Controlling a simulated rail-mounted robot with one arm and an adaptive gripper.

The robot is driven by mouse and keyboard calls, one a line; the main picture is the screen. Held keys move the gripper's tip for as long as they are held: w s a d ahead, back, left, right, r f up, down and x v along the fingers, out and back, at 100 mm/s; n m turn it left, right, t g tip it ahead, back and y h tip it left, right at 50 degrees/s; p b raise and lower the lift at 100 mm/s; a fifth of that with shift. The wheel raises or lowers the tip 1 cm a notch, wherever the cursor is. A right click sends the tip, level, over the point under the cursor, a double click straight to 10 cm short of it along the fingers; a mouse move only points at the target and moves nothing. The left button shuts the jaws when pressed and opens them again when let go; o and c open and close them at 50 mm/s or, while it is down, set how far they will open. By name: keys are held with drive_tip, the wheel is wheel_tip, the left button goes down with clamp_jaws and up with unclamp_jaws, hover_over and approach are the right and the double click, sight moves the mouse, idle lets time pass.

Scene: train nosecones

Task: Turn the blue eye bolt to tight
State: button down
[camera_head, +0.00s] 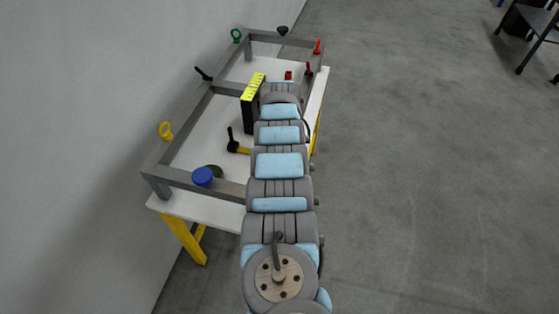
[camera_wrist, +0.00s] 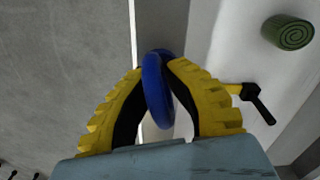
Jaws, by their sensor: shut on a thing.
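The blue eye bolt (camera_wrist: 157,90) shows in the wrist view as a ring seen nearly edge-on. My gripper (camera_wrist: 158,68) has its yellow ridged fingers on either side of the ring, with the tips closed on it near its upper part. The bolt sits over or beside a grey frame bar (camera_wrist: 160,25); its shank is hidden. In the head view my arm covers the gripper and the blue eye bolt.
A grey frame (camera_head: 175,178) stands on a white table (camera_head: 228,212) beside the wall. It bears a yellow eye bolt (camera_head: 166,130), green eye bolt (camera_head: 236,35), blue knob (camera_head: 203,176) and red parts (camera_head: 317,46). A green roll (camera_wrist: 288,32) lies inside.

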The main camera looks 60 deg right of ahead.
drive_tip(key=shift+f+m+b, duration=0.15)
drive_tip(key=shift+m+b, duration=1.1)
drive_tip(key=shift+m, duration=0.35)
drive_tip(key=c, duration=1.1)
unclamp_jaws()
drive_tip(key=shift+r, duration=0.25)
wheel_tip(320, 180, up, 12)
drive_tip(key=shift+f, duration=0.1)
